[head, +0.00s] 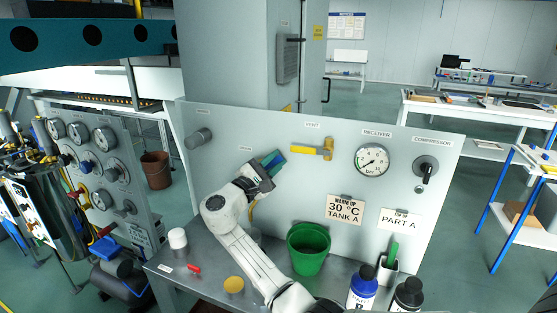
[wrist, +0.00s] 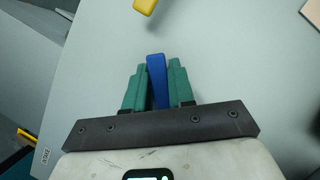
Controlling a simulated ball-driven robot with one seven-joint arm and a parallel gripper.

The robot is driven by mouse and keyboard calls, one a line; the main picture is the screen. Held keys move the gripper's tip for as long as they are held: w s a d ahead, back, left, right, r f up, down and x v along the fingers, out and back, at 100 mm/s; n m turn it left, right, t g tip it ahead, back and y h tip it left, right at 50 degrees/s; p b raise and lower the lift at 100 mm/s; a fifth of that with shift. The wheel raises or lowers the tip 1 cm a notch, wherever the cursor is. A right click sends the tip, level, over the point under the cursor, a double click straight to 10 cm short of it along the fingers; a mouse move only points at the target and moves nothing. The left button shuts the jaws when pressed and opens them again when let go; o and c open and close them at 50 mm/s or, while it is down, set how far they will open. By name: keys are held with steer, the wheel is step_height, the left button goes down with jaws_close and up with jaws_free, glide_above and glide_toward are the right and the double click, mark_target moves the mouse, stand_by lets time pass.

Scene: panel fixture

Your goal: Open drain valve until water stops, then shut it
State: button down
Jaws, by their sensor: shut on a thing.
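My gripper (head: 269,162) is at the panel, left of its middle, with its green fingers closed on a blue lever handle. In the wrist view the blue handle (wrist: 156,78) stands upright between the two fingers of my gripper (wrist: 155,88), which press on both its sides. The valve body behind the handle is hidden by my gripper and wrist. A short yellowish tube (head: 252,211) shows below my wrist. No flowing water can be made out.
On the panel (head: 225,115) are a yellow vent lever (head: 312,150), a receiver gauge (head: 372,160) and a black compressor switch (head: 426,171). On the shelf stand a green bucket (head: 308,262), a white cup (head: 178,240), a red-handled item (head: 194,269) and bottles (head: 363,286).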

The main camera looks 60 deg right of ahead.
steer(key=n, duration=0.1)
steer(key=r+n+t+p, duration=0.1)
steer(key=w+n+h+p, duration=0.1)
steer(key=shift+w+r+n, duration=0.1)
steer(key=shift+r+n, duration=0.15)
steer(key=shift+n, duration=0.15)
steer(key=n, duration=0.1)
steer(key=w+n+t+p, duration=0.1)
steer(key=n+t+p, duration=0.1)
steer(key=shift+w+a+r+n+h, duration=0.1)
steer(key=shift+w+r+n+h, duration=0.1)
steer(key=shift+r+n+h, duration=0.15)
steer(key=n+t, duration=0.1)
steer(key=w+n+p, duration=0.1)
steer(key=n+t, duration=0.1)
steer(key=n, duration=0.1)
steer(key=shift+w+a+r+t+p, duration=0.1)
steer(key=shift+w+t+p, duration=0.2)
steer(key=shift+w+n+t+p, duration=0.2)
steer(key=shift+n+t, duration=0.1)
steer(key=shift+n, duration=0.3)
steer(key=shift+w+n+t+p, duration=0.2)
steer(key=shift+n+t, duration=0.1)
steer(key=shift+n, duration=0.25)
steer(key=c, duration=1)
jaws_free()
steer(key=shift+c, duration=0.2)
